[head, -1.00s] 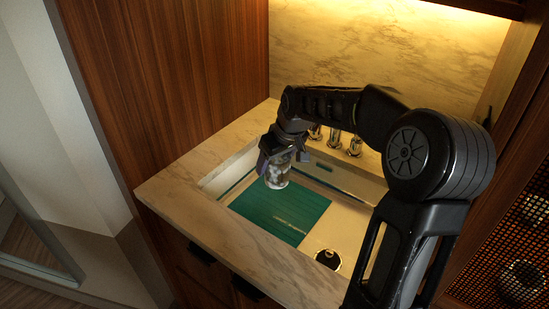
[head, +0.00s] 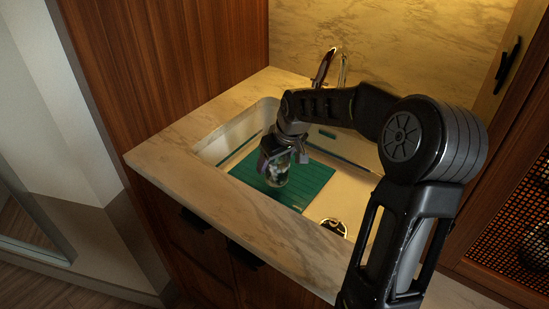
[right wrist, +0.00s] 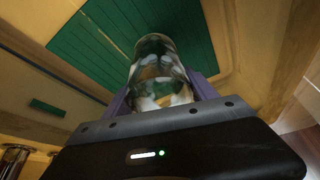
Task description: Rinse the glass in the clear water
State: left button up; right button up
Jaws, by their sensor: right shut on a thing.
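The clear glass (head: 278,172) is in my right gripper (head: 279,157), over the sink (head: 245,129) and in front of the green mat (head: 312,183) in the head view. In the right wrist view the glass (right wrist: 160,68) sits between the two purple fingers of my right gripper (right wrist: 162,88), which is shut on it. Whether the glass touches the mat I cannot tell. A chrome faucet (head: 328,68) stands behind the sink. I see no running water. My left gripper is not in view.
The marble counter (head: 168,149) frames the sink. A wooden panel (head: 185,60) rises at the left, and a mesh-front cabinet (head: 520,215) stands at the right.

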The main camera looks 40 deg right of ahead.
aim_at(274, 173)
jog(key=shift+f+b, duration=1.6)
jog(key=shift+f, duration=1)
jog(key=shift+w, duration=0.1)
jog(key=shift+w+a, duration=0.25)
jog(key=shift+w, duration=0.55)
jog(key=shift+w+a, duration=0.2)
jog(key=shift+w, duration=0.55)
jog(key=shift+w+a, duration=0.25)
jog(key=shift+w, duration=0.55)
jog(key=shift+s, duration=0.1)
jog(key=shift+s+d, duration=0.25)
jog(key=shift+s, duration=0.55)
jog(key=shift+s+d, duration=0.25)
jog(key=shift+s, duration=0.55)
jog(key=shift+s+d, duration=0.25)
jog(key=shift+s, duration=0.55)
jog(key=shift+r, duration=0.15)
